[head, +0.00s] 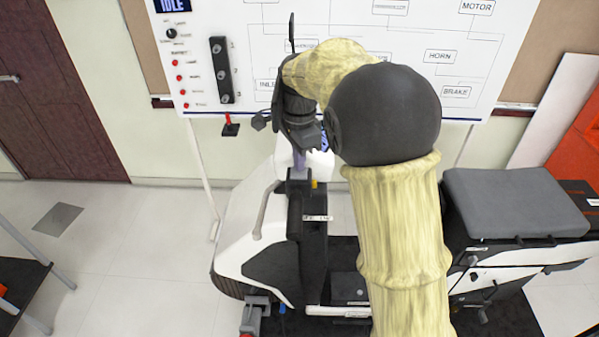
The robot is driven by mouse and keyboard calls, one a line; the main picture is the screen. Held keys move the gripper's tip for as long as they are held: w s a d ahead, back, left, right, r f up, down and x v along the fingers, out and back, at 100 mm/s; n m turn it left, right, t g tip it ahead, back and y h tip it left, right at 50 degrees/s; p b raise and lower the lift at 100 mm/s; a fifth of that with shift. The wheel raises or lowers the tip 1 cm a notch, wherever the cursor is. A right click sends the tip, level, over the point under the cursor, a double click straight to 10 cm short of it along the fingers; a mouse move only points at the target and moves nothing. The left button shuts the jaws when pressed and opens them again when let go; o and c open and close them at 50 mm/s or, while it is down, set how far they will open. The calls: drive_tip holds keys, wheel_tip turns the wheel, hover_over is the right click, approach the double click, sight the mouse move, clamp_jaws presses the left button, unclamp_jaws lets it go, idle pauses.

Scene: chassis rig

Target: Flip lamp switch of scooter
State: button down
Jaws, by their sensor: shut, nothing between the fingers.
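The white and black scooter (240,235) stands in the middle of the head view, its front toward the wall board. Its handlebar area is largely hidden behind my arm and wrist. The lamp switch cannot be made out. My gripper (302,132) points down over the handlebar area, just above the steering column. It is shut with nothing held. Its fingertips are small and dark against dark parts, so I cannot tell whether they touch the scooter.
A white wall board (235,60) with labelled boxes and a switch panel stands close behind the scooter. The grey seat (515,203) is at right. A dark table (22,290) is at lower left. The floor (120,235) left of the scooter is mostly clear.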

drive_tip(key=shift+r+p, duration=3.35)
drive_tip(key=shift+r, duration=0.1)
drive_tip(key=shift+f, duration=0.1)
drive_tip(key=shift+d+f, duration=0.25)
drive_tip(key=s+d+f+n+t+b, duration=0.1)
drive_tip(key=s+d+f+n+b, duration=0.4)
drive_tip(key=s+f, duration=0.4)
drive_tip(key=s+d+f+n+t+b, duration=0.1)
drive_tip(key=s+d+f+n+b, duration=0.4)
drive_tip(key=s+d+f+n, duration=0.2)
wheel_tip(320, 180, down, 3)
drive_tip(key=s+d, duration=0.2)
drive_tip(key=d, duration=0.1)
drive_tip(key=shift+s+t, duration=0.3)
drive_tip(key=shift+s, duration=0.05)
